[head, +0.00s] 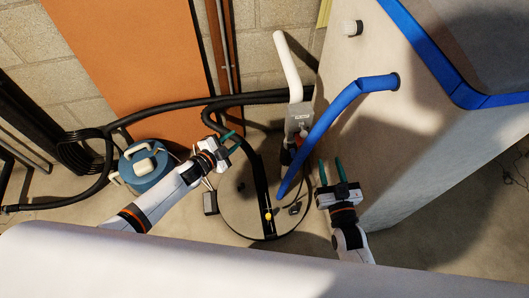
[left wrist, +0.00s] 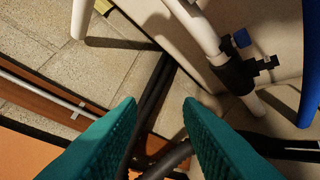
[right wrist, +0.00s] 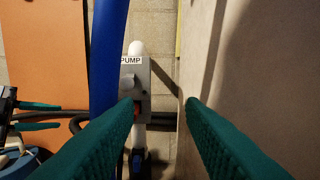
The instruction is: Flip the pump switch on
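The pump switch box (head: 298,118) is a small grey box on the white pipe near the wall. A reddish part below the knob is partly hidden by my finger. My right gripper (head: 330,162) is open and empty, to the right of and nearer than the box, pointing toward the wall. My left gripper (head: 238,138) is open and empty, left of the box, above the round lid. Which position the switch is in cannot be told.
A blue hose (head: 335,110) runs from the big pale tank (head: 425,130) down past the box, between it and my right gripper. A blue canister (head: 148,168) stands at left. Black hoses (head: 190,104) cross along the wall. A round lid (head: 235,205) lies below the grippers.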

